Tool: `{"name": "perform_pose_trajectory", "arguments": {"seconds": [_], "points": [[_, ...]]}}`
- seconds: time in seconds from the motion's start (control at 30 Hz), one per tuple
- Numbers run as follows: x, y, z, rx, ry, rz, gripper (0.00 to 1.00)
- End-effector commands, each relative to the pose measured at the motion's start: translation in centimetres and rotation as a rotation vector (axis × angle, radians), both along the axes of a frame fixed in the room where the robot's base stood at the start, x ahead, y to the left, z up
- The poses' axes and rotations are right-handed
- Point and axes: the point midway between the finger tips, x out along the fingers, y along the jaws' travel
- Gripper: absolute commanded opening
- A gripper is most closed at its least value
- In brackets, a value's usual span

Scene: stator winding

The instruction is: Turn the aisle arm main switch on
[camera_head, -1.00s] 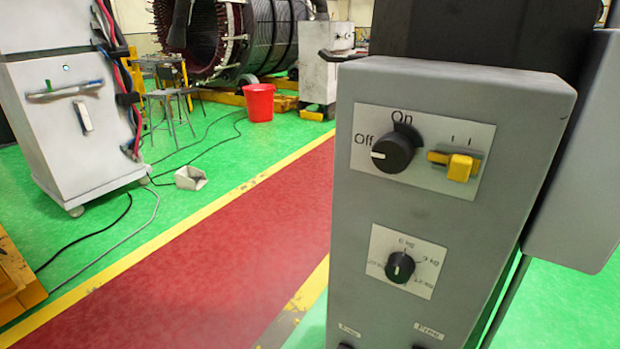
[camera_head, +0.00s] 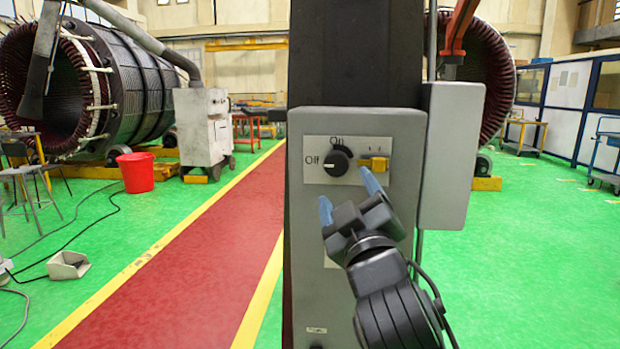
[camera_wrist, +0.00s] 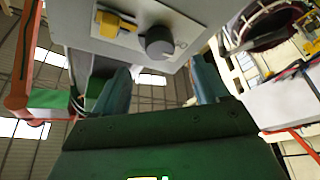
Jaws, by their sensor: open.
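The aisle arm main switch is a round black knob (camera_head: 338,163) on a pale plate (camera_head: 312,176) marked Off and On, on the front of a grey control box (camera_head: 308,255). Its light mark appears to be on the Off side. My gripper (camera_head: 348,196) has blue fingertips spread apart and empty, just below the plate in the head view. The right fingertip overlaps the plate's lower edge there; contact cannot be told. In the wrist view the knob (camera_wrist: 160,42) shows above and between the open fingers (camera_wrist: 161,87).
A yellow switch (camera_head: 374,164) sits right of the knob; it also shows in the wrist view (camera_wrist: 112,24). A grey side box (camera_head: 450,155) stands close on the right. A red aisle (camera_head: 190,265) and green floor are open at left. A red bucket (camera_head: 135,172) stands farther back.

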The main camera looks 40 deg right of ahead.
Motion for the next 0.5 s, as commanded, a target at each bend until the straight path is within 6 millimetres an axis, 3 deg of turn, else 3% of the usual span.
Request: {"name": "perform_pose_trajectory", "arguments": {"seconds": [0.5], "points": [[4.9,-3.9,2.3,0.0,-0.001,-0.004,0.74]]}}
